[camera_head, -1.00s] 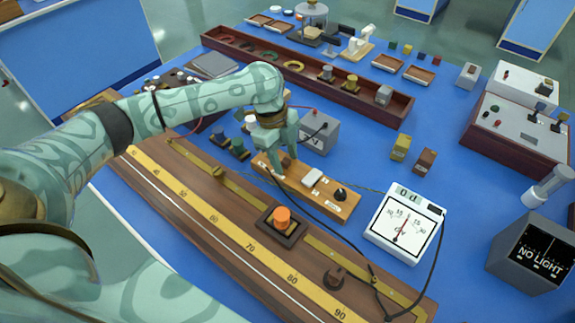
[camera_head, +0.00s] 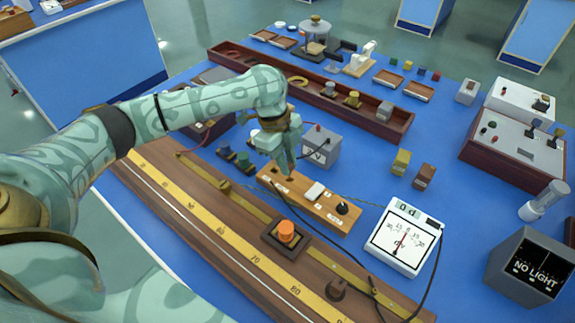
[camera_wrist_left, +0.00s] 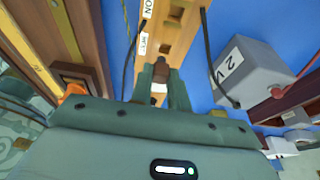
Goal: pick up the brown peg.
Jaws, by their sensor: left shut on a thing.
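My left gripper (camera_head: 288,168) is over the left end of a wooden key board (camera_head: 326,209), with its fingertips pointing down. In the left wrist view the fingers (camera_wrist_left: 160,80) are shut on a small brown peg (camera_wrist_left: 160,68), which shows between the tips. In the head view the fingers hide the peg. I cannot tell whether the peg's lower end is clear of the board. My right gripper is not in view.
The long wooden bridge with yellow scales (camera_head: 235,238) lies in front, with an orange knob (camera_head: 286,230) on it. A white dial meter (camera_head: 402,238) with cables is to the right.

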